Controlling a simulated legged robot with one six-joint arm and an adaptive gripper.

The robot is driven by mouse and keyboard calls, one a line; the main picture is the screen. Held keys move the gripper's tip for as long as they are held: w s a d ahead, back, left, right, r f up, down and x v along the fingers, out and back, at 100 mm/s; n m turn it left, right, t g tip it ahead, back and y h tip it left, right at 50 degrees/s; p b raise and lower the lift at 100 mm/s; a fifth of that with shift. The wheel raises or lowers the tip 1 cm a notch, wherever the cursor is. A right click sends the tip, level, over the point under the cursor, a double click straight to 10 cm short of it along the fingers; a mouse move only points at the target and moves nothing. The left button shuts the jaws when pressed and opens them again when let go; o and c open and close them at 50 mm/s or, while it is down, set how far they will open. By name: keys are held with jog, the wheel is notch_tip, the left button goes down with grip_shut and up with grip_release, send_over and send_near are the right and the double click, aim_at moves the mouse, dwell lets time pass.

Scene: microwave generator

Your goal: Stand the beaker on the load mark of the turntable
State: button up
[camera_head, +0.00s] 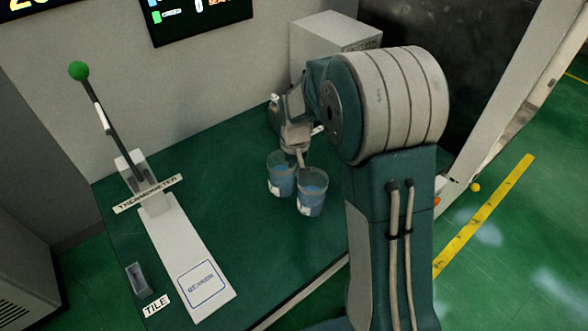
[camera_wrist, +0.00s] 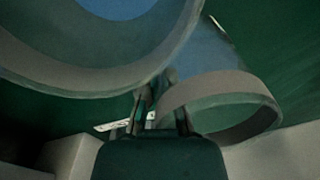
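Two clear beakers with blue contents stand side by side on the green bench: a left beaker (camera_head: 280,174) and a right beaker (camera_head: 312,190). My gripper (camera_head: 301,158) reaches down at their rims, between them. In the wrist view my gripper's fingers (camera_wrist: 160,108) are close to the large rim of one beaker (camera_wrist: 60,80) and the smaller-looking rim of the other (camera_wrist: 235,88). I cannot tell whether the fingers grip a wall or are just beside it. I cannot make out the turntable or its load mark; my arm covers the area on the right.
A white board with a square outlined mark (camera_head: 203,284) lies at the left, below a thermometer stand (camera_head: 135,165) with a green-topped rod. A small grey block (camera_head: 138,280) is beside the TILE label. A white box (camera_head: 330,38) stands behind.

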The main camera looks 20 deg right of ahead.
jog(key=o, duration=0.4)
jog(key=shift+c, duration=0.2)
jog(key=shift+a, duration=0.1)
notch_tip(320, 180, up, 12)
jog(key=shift+r, duration=0.1)
jog(key=s+r+t, duration=0.2)
jog(key=s+r, duration=0.1)
jog(key=s, duration=0.9)
jog(key=s+r+t, duration=0.3)
jog(key=s+r, duration=0.1)
jog(key=s, duration=0.7)
jog(key=shift+s, duration=0.35)
jog(key=shift+o, duration=0.2)
jog(key=shift+s+a+t, duration=0.1)
jog(key=shift+s+t, duration=0.2)
jog(key=shift+s+f, duration=0.15)
